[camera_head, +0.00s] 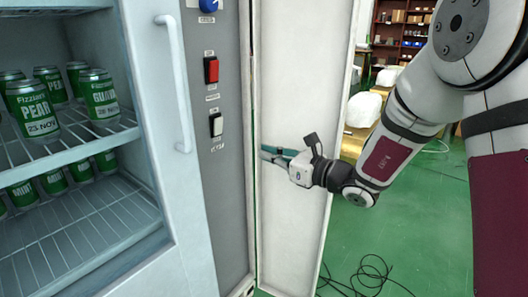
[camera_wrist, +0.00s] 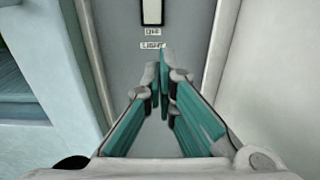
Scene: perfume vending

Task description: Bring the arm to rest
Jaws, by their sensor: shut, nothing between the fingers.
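My gripper (camera_head: 270,153) is extended toward the grey control panel of the vending machine, in front of the white door panel in the head view. In the wrist view my gripper (camera_wrist: 160,62) has its teal fingers closed together at the tips, with nothing between them. Whether the tips touch the panel cannot be told. My arm reaches in from the right of the head view, bent at the elbow.
The grey panel carries a red switch (camera_head: 211,70), a black-and-white switch (camera_head: 216,125) and a blue knob (camera_head: 208,5). A glass door with a handle (camera_head: 177,85) fronts shelves of green cans (camera_head: 100,97). The white panel (camera_head: 290,230) stands open. Black cables (camera_head: 370,275) lie on the green floor.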

